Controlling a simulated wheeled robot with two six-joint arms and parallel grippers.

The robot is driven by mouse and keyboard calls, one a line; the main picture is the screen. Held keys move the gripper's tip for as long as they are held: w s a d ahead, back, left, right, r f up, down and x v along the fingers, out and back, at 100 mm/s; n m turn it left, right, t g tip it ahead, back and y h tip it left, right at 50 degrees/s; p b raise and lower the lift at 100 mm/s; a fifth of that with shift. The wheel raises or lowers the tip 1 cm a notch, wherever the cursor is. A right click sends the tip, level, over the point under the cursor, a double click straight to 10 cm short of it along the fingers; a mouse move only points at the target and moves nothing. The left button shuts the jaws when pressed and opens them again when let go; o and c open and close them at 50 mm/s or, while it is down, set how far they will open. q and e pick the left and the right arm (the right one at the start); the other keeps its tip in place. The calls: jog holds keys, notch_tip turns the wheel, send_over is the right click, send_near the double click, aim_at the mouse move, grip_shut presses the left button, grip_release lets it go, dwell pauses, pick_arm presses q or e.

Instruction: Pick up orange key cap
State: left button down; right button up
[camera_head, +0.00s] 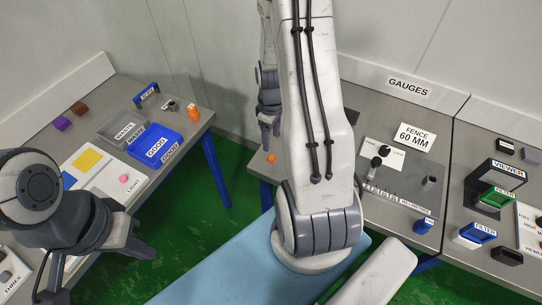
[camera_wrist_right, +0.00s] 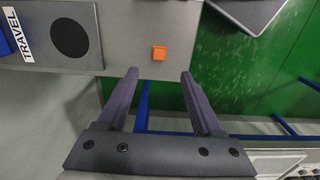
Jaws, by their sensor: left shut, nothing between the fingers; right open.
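The orange key cap (camera_wrist_right: 159,52) is a small orange block on the grey bench top close to its edge, in the right wrist view. In the head view it shows as a small orange spot (camera_head: 271,157) just below my right gripper (camera_head: 270,130). My right gripper is open and empty; in its wrist view the fingertips (camera_wrist_right: 159,75) lie to either side of the cap's line and short of it, with the cap apart from both. My left gripper (camera_head: 140,248) is shut and empty at the lower left, over the floor beside the left bench.
A panel marked TRAVEL with a black disc (camera_wrist_right: 69,37) lies left of the cap. Green floor (camera_wrist_right: 240,60) is beyond the bench edge. The left bench holds a blue GOOD tray (camera_head: 156,146) and another orange object (camera_head: 193,113). My right arm hides part of the gauge bench.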

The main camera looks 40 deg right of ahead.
aim_at(272, 157)
notch_tip(272, 157, down, 4)
jog(key=shift+r, duration=0.1)
notch_tip(272, 157, down, 4)
jog(key=p, duration=0.2)
jog(key=shift+d+p, duration=0.1)
jog(key=shift+p, duration=0.2)
jog(key=shift+f, duration=0.6)
grip_shut()
